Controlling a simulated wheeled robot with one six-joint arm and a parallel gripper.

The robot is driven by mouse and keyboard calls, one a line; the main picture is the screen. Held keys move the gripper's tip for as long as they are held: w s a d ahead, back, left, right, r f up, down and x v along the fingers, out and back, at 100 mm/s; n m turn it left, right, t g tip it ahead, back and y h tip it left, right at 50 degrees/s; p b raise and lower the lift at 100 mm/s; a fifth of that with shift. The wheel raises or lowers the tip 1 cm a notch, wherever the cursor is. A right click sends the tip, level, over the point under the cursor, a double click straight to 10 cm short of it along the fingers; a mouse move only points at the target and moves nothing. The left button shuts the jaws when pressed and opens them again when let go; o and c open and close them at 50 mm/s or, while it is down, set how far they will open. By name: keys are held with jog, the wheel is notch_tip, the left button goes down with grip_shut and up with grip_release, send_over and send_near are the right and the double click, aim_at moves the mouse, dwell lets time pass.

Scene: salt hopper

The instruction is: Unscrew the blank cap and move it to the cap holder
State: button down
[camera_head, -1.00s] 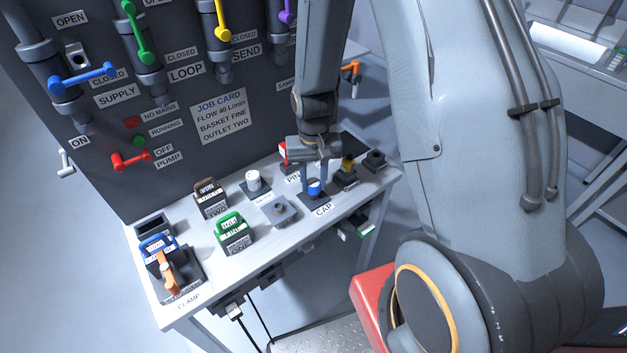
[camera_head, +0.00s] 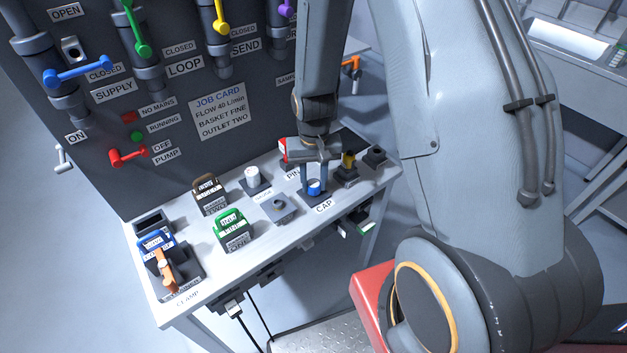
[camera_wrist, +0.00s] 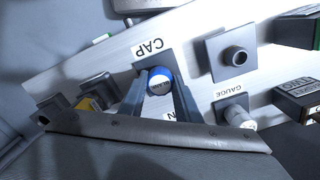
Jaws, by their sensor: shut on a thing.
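The blue blank cap (camera_head: 314,186) sits at the dark station marked CAP on the bench. It also shows in the wrist view (camera_wrist: 159,80), with lettering on its top. My gripper (camera_head: 315,184) points down over it, with its two fingers closed on the cap's sides. The gripper also shows in the wrist view (camera_wrist: 160,88). The cap is still at its station; whether its thread is engaged is hidden. I cannot tell which of the nearby dark fittings is the cap holder; a square block with a round stub (camera_head: 279,207) stands to the left.
A green-handled basket (camera_head: 232,228) and brown-handled basket (camera_head: 209,195) stand further left. A yellow-topped fitting (camera_head: 347,167) and a dark fitting (camera_head: 375,156) are close on the right. The valve panel rises behind.

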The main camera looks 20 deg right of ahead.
aim_at(314, 183)
jog(key=shift+f+b, duration=0.3)
jog(key=shift+f, duration=0.35)
jog(key=c, duration=0.8)
grip_release()
jog(key=shift+o, duration=0.2)
jog(key=shift+r, duration=0.15)
jog(key=shift+r+p, duration=2.35)
jog(key=shift+r, duration=0.6)
jog(key=shift+r, duration=0.1)
